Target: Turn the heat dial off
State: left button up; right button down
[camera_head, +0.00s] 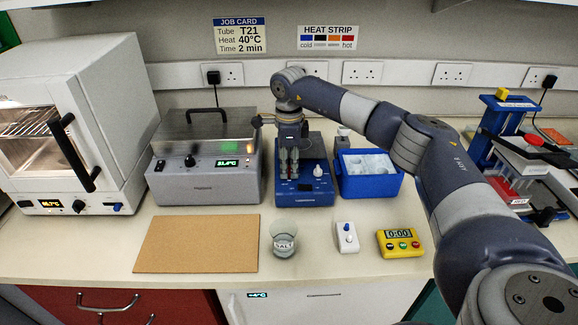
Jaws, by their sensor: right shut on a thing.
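A blue benchtop unit (306,199) stands at the middle of the bench, with a white knob (318,170) showing on its right side. My right gripper (289,174) reaches down over the left side of this unit, beside the white knob. Its fingers point down and are shut on what appears to be the heat dial, at the place that mirrors the white knob. The dial itself is hidden between the fingers, so its setting cannot be read. My left gripper is not in view.
A grey lidded bath (205,185) with a black dial stands left of the unit, and a white oven (105,110) at far left. A blue box (369,187) stands close right. A cork mat (196,243), beaker (284,242), white switch box (346,238) and yellow timer (400,252) lie in front.

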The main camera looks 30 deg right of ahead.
aim_at(289, 168)
jog(key=shift+w+d+r, duration=0.1)
jog(key=shift+w+r, duration=0.1)
jog(key=shift+r, duration=0.05)
jog(key=c, duration=1.4)
grip_release()
jog(key=shift+c, duration=0.2)
jog(key=shift+s, duration=0.1)
jog(key=shift+f, duration=0.1)
notch_tip(289, 168, up, 12)
jog(key=shift+r, duration=0.1)
jog(key=shift+s+f, duration=0.1)
jog(key=shift+f, duration=0.1)
